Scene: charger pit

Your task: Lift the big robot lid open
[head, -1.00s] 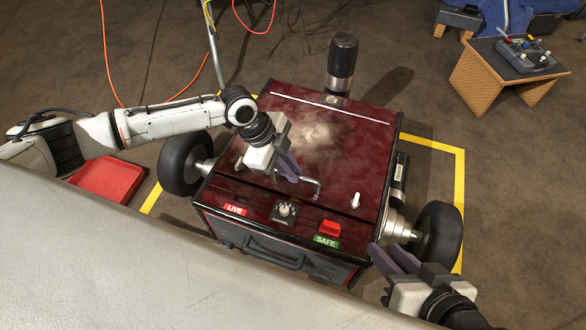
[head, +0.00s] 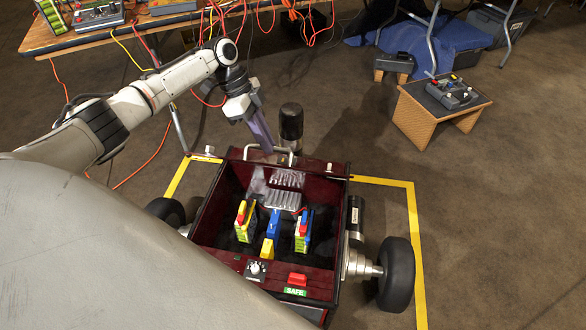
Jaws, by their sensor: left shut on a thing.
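The big robot (head: 340,235) is a dark red box with wheels, and its top stands open. Its lid (head: 315,168) is raised at the back edge, seen nearly edge-on. A metal lid handle (head: 252,150) sticks up along that edge. My left gripper (head: 265,143) is shut at the handle, its purple fingers pointing down; the exact contact is small in the picture. Inside the box are two yellow-green batteries (head: 302,232) with red tops, blue and yellow connectors (head: 271,232) between them, and a ribbed grey part (head: 284,200). My right gripper is out of view.
The front panel holds a dial (head: 255,269), a red switch (head: 297,279) and a green SAFE label (head: 295,292). A wheel (head: 396,274) flanks the box. A dark cylinder (head: 291,122) stands behind it. A cable-strewn table (head: 150,38) is at upper left.

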